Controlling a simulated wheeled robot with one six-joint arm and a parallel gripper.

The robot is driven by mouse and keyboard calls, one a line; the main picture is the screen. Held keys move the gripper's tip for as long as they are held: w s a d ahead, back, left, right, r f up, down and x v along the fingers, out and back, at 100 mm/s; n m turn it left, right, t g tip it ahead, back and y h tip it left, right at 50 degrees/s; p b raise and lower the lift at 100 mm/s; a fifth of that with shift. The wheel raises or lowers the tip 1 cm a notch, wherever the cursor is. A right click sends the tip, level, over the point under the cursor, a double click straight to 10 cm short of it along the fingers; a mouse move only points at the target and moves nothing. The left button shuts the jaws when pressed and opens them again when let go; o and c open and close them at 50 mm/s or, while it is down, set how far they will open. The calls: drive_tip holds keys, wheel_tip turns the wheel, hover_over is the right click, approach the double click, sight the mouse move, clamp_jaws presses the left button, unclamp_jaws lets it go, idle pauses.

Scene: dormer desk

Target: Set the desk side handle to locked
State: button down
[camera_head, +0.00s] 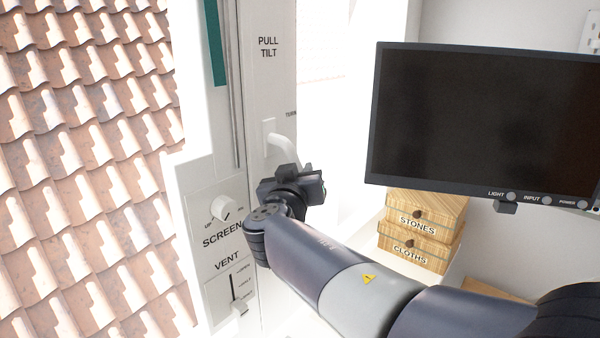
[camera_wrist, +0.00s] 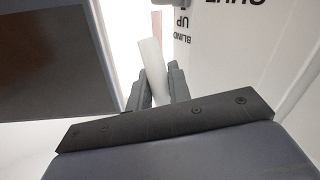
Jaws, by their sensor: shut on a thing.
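The desk side handle (camera_head: 282,143) is a white lever on a pale plate on the window frame, under the words "PULL TILT" and beside a partly hidden "TURN" label. It runs from the plate to the right and bends downward. My gripper (camera_head: 292,172) is at its lower end, and the fingers hide the tip in the head view. In the wrist view the white handle (camera_wrist: 152,62) stands between the two dark fingers of my gripper (camera_wrist: 156,88), slightly tilted. The fingers are closed around it.
A monitor (camera_head: 480,120) stands to the right of the handle. Wooden drawers (camera_head: 424,219) labelled "STONES" and "CLOTHS" sit below it. A "SCREEN" knob (camera_head: 222,208) and a "VENT" slider (camera_head: 239,308) are on the frame below left of the handle. Roof tiles show outside.

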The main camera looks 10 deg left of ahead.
drive_tip(key=shift+s+a+f+m+g+y+p, duration=0.15)
drive_tip(key=shift+s+a+m+g+p, duration=0.2)
drive_tip(key=shift+s+g, duration=0.3)
drive_tip(key=shift+s+a+f+m+g+y+p, duration=0.25)
drive_tip(key=shift+s+m+g, duration=0.2)
drive_tip(key=shift+g, duration=0.45)
drive_tip(key=shift+s+a+f+m+g+y+p, duration=0.1)
drive_tip(key=shift+s+a+m+g+p, duration=0.25)
drive_tip(key=shift+s+g, duration=0.3)
drive_tip(key=shift+w, duration=0.1)
drive_tip(key=c, duration=1.6)
unclamp_jaws()
drive_tip(key=b+v, duration=0.3)
drive_tip(key=v, duration=0.8)
drive_tip(key=shift+w+a+r, duration=0.1)
drive_tip(key=shift+r, duration=0.05)
drive_tip(key=shift+w, duration=0.1)
drive_tip(key=shift+t+h, duration=0.3)
drive_tip(key=shift+t, duration=0.1)
drive_tip(key=x, duration=0.3)
drive_tip(key=p+x, duration=0.1)
drive_tip(key=x, duration=0.3)
drive_tip(key=p+x, duration=0.1)
drive_tip(key=x, duration=0.3)
drive_tip(key=shift+w+f, duration=0.1)
drive_tip(key=shift+f, duration=0.35)
